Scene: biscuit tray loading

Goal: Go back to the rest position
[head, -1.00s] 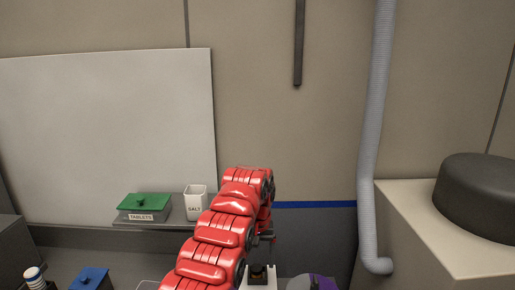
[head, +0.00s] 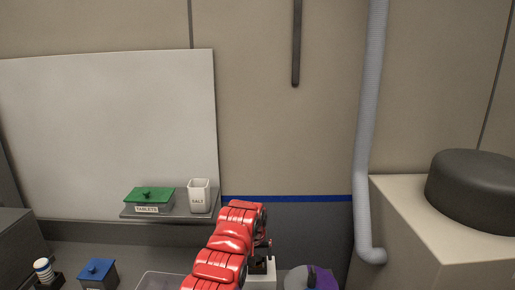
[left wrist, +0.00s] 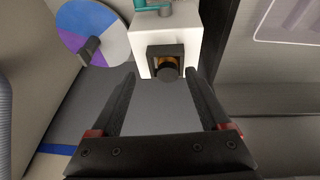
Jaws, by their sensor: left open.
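My left arm, red, rises from the bottom edge of the head view. Its gripper (head: 264,246) is small and partly hidden at the arm's far side. In the left wrist view the gripper (left wrist: 160,78) is open, its two dark fingers apart with nothing between them. The white block (head: 262,280) also shows low in the head view, partly behind the arm. My right gripper is not in view.
A wheel with purple, blue and grey sectors (head: 297,280) stands beside the block. A shelf (head: 170,217) holds a green-lidded TABLETS box (head: 150,199) and a SALT cup (head: 199,196). A blue-lidded box (head: 98,273), a clear tray (head: 160,282) and a grey pipe (head: 366,150) are around.

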